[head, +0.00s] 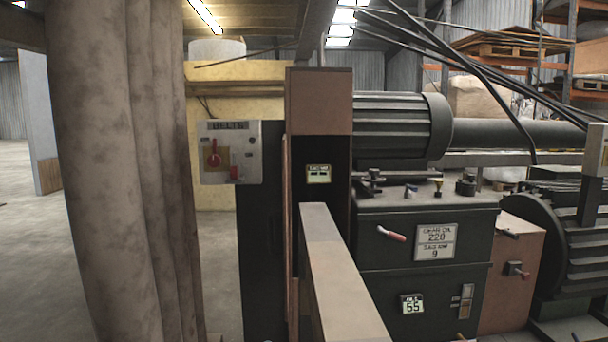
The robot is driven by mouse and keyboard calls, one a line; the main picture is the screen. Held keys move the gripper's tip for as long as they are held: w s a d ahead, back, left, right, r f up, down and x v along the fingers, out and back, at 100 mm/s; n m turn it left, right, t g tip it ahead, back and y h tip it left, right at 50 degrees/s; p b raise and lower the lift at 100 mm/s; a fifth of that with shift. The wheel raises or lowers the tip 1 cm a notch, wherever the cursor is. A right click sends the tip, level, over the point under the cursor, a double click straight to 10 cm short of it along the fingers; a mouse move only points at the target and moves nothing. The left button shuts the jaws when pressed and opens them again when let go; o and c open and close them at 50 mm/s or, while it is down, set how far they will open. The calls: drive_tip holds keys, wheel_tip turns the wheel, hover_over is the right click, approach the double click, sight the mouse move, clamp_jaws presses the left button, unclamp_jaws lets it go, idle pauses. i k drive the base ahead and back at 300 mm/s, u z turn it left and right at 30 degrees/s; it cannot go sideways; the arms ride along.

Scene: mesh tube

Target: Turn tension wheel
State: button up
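I cannot make out a tension wheel for certain in the head view. A grey control box (229,152) with a red rotary switch (214,159) is left of centre. A dark green machine cabinet (427,262) stands right of centre. A lever with a red and white grip (391,234) sticks out of its front. Small knobs and fittings (411,191) are on its top. My gripper is not in view.
Tall mottled columns (125,170) fill the left foreground. A pale rectangular beam (335,260) runs from the bottom centre to a dark post. A ribbed motor (390,123) sits above the cabinet. Long dark rods (480,75) slant across the upper right. Bare floor (222,240) shows left of the post.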

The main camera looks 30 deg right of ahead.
sight(374, 174)
drive_tip(key=z, duration=0.95)
